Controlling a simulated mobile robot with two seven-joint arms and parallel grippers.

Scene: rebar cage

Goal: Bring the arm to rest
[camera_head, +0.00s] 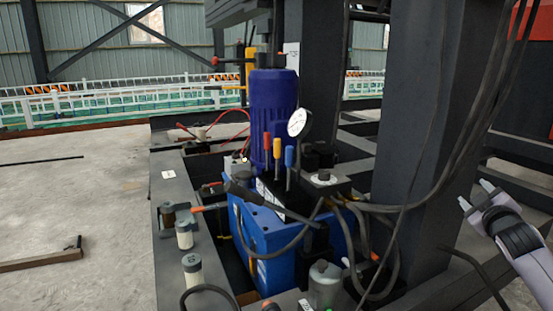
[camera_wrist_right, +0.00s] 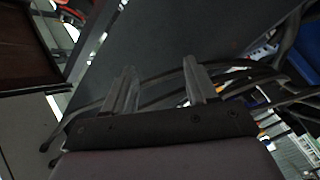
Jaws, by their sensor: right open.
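My right gripper (camera_head: 476,198) is at the right edge of the head view, beside a thick dark steel post (camera_head: 425,110) and right of the hydraulic unit. In the right wrist view its two fingers (camera_wrist_right: 158,88) stand well apart with nothing between them. Beyond them are the dark post face (camera_wrist_right: 190,35) and black hoses (camera_wrist_right: 245,75). I cannot tell from these views whether the fingers touch a hose. My left gripper is not in view.
A blue tank (camera_head: 270,245) with a blue motor (camera_head: 272,110), a gauge (camera_head: 298,122) and coloured levers (camera_head: 277,150) stands inside a dark frame. Black hoses (camera_head: 385,208) loop around the post near my right gripper. Open concrete floor (camera_head: 75,195) lies at left.

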